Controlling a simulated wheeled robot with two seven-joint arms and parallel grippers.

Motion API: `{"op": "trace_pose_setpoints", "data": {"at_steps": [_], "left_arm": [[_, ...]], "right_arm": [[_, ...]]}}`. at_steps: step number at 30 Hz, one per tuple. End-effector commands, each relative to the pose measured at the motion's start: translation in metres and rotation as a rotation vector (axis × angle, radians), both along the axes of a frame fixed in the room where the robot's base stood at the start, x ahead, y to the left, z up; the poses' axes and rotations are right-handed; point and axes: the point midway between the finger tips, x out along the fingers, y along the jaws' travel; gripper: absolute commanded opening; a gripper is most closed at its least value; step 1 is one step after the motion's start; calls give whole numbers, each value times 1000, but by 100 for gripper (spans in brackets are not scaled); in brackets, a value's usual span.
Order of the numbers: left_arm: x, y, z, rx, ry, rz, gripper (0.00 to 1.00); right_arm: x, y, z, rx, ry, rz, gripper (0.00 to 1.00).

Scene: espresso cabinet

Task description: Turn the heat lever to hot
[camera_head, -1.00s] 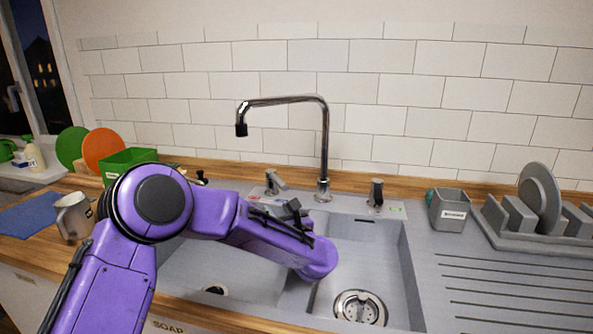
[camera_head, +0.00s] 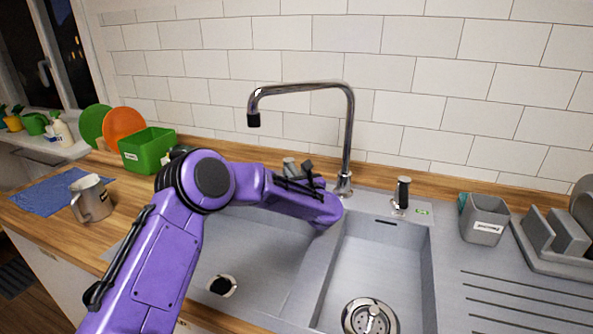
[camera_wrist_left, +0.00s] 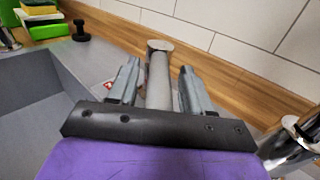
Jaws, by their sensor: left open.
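The heat lever (camera_head: 289,165) is a grey metal handle on the sink's back ledge, left of the tap (camera_head: 347,140). My left arm partly hides it in the head view. In the left wrist view the lever (camera_wrist_left: 159,78) stands between the two fingers, with a red mark beside its foot. My left gripper (camera_wrist_left: 156,85) is open, with one finger on each side of the lever. Small gaps show, and I cannot tell whether either finger touches it. In the head view the left gripper (camera_head: 305,172) is mostly hidden behind my purple wrist. My right gripper is out of view.
The tap's base (camera_wrist_left: 292,145) is close on the right in the wrist view. A green box (camera_head: 147,150), a mug (camera_head: 91,199) and a grey cup (camera_head: 484,220) stand around the sink.

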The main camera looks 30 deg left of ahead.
Motion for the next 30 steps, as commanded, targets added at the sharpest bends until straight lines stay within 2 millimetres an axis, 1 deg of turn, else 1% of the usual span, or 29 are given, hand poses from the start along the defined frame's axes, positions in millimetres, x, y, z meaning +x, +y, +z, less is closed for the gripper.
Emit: {"op": "trace_pose_setpoints", "data": {"at_steps": [3, 8, 11, 12, 13, 19, 23, 26, 30], "left_arm": [[2, 3, -1, -1, 1, 1, 49], [2, 3, -1, 0, 0, 1, 49], [2, 3, -1, 0, 0, 1, 20], [2, 3, 0, 0, 0, 1, 7], [2, 3, 0, 0, 0, 1, 0], [2, 3, -1, -1, -1, -2, 0], [1, 4, -2, -2, -1, -21, 0], [1, 6, -3, -3, -2, -55, 0], [0, 9, -5, -5, -3, -137, 0]], "right_arm": [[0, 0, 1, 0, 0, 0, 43], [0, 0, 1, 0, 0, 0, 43], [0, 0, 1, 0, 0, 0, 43], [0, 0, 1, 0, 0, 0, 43], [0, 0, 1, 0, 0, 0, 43], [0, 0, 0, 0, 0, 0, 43], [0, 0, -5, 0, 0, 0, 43], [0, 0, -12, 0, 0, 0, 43], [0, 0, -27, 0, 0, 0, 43]]}}
